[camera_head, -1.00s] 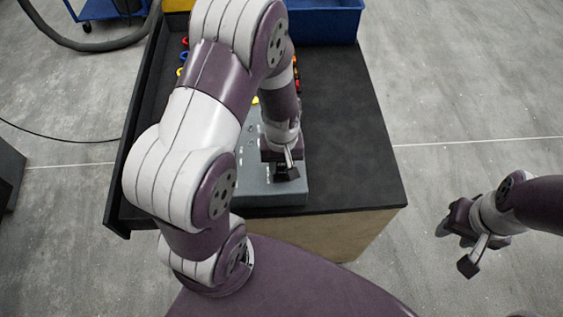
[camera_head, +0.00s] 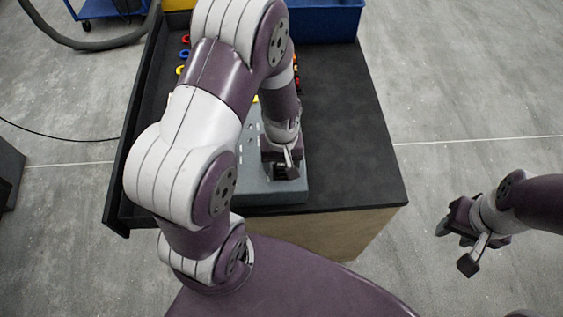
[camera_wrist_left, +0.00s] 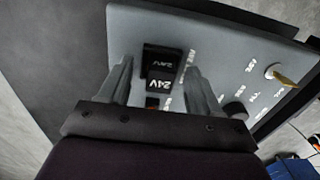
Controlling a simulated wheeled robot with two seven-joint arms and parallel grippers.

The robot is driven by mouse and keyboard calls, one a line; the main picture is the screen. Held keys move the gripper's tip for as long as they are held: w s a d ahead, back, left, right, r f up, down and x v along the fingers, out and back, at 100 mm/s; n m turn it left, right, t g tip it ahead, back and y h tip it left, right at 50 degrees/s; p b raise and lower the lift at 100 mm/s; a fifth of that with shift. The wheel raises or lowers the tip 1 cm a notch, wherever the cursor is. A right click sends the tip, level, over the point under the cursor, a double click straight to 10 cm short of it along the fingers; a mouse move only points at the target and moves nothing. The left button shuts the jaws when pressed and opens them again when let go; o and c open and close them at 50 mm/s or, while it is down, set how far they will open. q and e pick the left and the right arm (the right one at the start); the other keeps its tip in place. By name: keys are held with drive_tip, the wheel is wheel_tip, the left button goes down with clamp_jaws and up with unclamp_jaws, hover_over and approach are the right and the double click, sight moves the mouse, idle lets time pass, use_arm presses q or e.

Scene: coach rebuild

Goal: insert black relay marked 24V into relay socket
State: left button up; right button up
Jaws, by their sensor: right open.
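The black relay (camera_wrist_left: 161,61), with white 24V markings, shows in the left wrist view at the grey panel (camera_wrist_left: 128,22). My left gripper (camera_wrist_left: 164,82) is open, with one finger on each side of the relay and visible gaps between. The relay covers the place under it, so I cannot tell how deep it sits in the socket. In the head view my left gripper (camera_head: 284,168) is low over the front right of the grey panel box (camera_head: 262,197). My right gripper (camera_head: 455,248) is open and empty, out over the floor at the right.
The dark workbench top (camera_head: 345,130) is clear right of the panel box. A blue bin (camera_head: 325,22) stands at the back. Coloured rings (camera_head: 182,70) lie behind my left arm. A knob (camera_wrist_left: 234,110) and a metal toggle (camera_wrist_left: 271,72) stand on the panel.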

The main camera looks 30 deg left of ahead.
use_arm(q)
wheel_tip(320, 180, up, 13)
drive_tip(key=shift+f+b, duration=0.15)
drive_tip(key=shift+b, duration=0.2)
